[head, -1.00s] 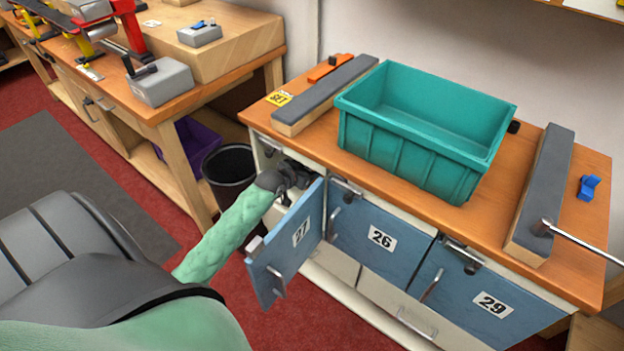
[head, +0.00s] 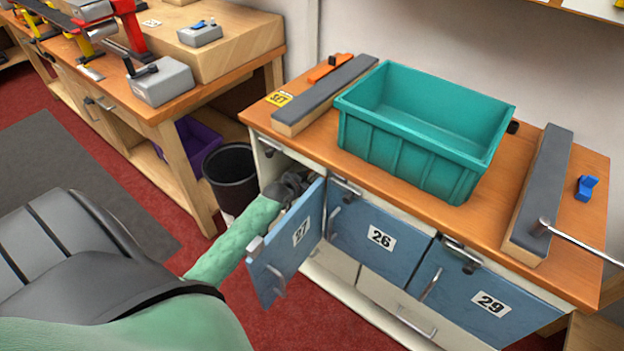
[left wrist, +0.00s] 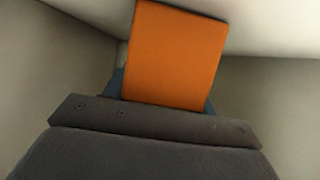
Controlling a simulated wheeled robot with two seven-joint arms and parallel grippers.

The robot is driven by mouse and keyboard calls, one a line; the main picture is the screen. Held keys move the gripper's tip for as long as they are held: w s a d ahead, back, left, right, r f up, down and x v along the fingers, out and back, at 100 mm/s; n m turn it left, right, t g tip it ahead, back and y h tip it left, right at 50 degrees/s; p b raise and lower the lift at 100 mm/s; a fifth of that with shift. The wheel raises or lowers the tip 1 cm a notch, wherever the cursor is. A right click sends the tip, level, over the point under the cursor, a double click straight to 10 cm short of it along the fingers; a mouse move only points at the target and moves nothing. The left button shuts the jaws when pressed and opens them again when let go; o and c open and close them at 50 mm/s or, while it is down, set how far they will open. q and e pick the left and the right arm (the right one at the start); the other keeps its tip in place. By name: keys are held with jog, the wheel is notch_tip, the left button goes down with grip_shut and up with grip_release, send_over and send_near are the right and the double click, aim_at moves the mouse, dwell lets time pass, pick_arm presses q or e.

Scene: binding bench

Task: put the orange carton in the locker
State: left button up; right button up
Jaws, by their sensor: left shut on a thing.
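The orange carton (left wrist: 172,55) fills the upper middle of the left wrist view, between the fingers of my left gripper (left wrist: 165,98). My left gripper is shut on it. Pale inner walls of the locker surround it in that view; I cannot tell whether the carton touches them. In the head view my left gripper (head: 300,183) reaches into the locker (head: 270,168) behind the open blue door 27 (head: 292,245). The fingers and the carton are hidden there. My right gripper is not in view.
Blue doors 26 (head: 380,238) and 29 (head: 490,300) are closed to the right. A teal bin (head: 410,150) and two grey-topped bars stand on the bench top (head: 480,210). A black waste bin (head: 230,175) stands left of the locker, close to my arm.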

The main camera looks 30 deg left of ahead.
pick_arm(q)
jog(key=o, duration=1.1)
jog(key=shift+f, duration=0.1)
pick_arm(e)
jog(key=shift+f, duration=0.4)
pick_arm(q)
jog(key=shift+o, duration=0.2)
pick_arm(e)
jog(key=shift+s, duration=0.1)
pick_arm(q)
jog(key=shift+s, duration=0.15)
jog(key=v, duration=1)
jog(key=shift+v, duration=0.9)
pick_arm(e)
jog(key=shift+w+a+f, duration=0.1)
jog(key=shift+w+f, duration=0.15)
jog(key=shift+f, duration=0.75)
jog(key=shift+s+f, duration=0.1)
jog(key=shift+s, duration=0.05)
